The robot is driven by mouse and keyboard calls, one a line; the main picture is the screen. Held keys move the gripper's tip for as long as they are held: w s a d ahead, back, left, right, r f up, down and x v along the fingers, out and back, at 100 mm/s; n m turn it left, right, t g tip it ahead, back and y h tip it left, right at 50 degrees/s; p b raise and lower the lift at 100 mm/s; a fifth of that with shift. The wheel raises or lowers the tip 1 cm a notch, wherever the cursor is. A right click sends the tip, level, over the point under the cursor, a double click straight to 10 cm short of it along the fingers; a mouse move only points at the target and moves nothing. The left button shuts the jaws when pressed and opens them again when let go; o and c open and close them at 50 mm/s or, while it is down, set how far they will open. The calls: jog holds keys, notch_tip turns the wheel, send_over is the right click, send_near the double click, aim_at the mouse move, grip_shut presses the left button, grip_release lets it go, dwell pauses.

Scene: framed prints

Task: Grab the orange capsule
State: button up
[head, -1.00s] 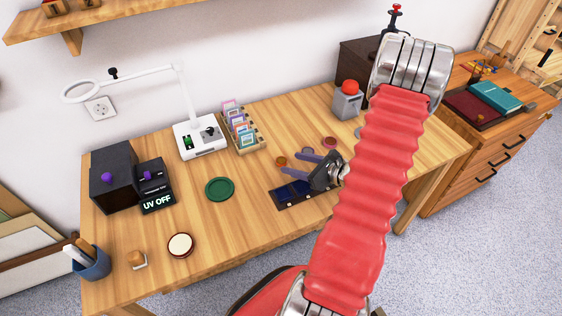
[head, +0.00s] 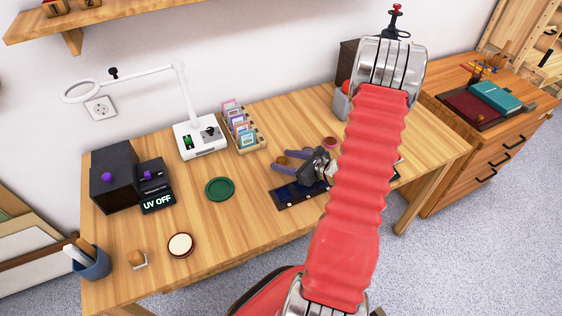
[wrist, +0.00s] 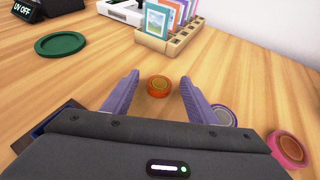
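The orange capsule (wrist: 158,86) is a small round disc lying flat on the wooden desk. In the wrist view it sits between the two purple fingers of my gripper (wrist: 159,78), with a gap on each side. In the head view the capsule (head: 282,161) also shows between the fingertips of my gripper (head: 279,160). The fingers are spread open and hold nothing. I cannot tell exactly how high the fingertips are above the desk.
A purple-rimmed capsule (wrist: 223,116) and a pink capsule (wrist: 289,149) lie to the right. A dark blue tray (head: 289,199) lies below my gripper. A wooden card rack (head: 246,141) stands behind, and a green disc (head: 220,189) lies to the left on clear desk.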

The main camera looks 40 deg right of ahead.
aim_at(286, 161)
jog(key=c, duration=1.1)
jog(key=shift+c, duration=0.2)
notch_tip(286, 161, up, 10)
dwell(0.3)
